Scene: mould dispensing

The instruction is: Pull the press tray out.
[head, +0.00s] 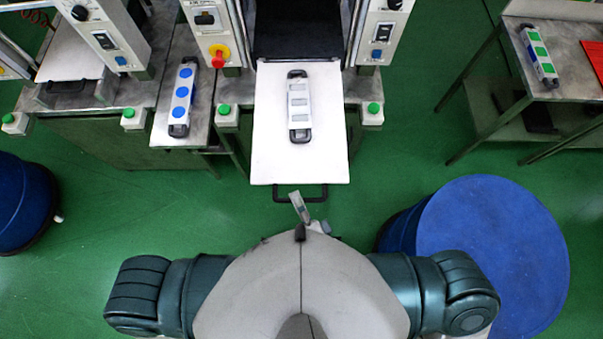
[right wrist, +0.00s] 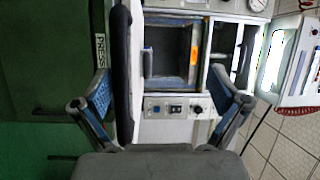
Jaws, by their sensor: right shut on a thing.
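The press tray (head: 270,160) is a white flat plate with a black handle (head: 313,199) at its front edge. In the head view it juts out of the dark press opening (head: 298,30), well past the machine front. A white and grey mould (head: 299,104) with black ends lies on it. My right gripper (head: 300,207) is at the handle, mostly hidden by my body. In the right wrist view its two blue-padded fingers (right wrist: 160,80) stand apart, with a dark bar (right wrist: 122,75) near the left finger. It is shut on the tray handle. My left gripper is out of view.
A blue-dotted mould (head: 182,97) lies on a narrow shelf to the left. A green-marked mould (head: 538,55) lies on the table at the right. Blue drums stand at the right (head: 495,250) and far left (head: 22,200). Open green floor lies between.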

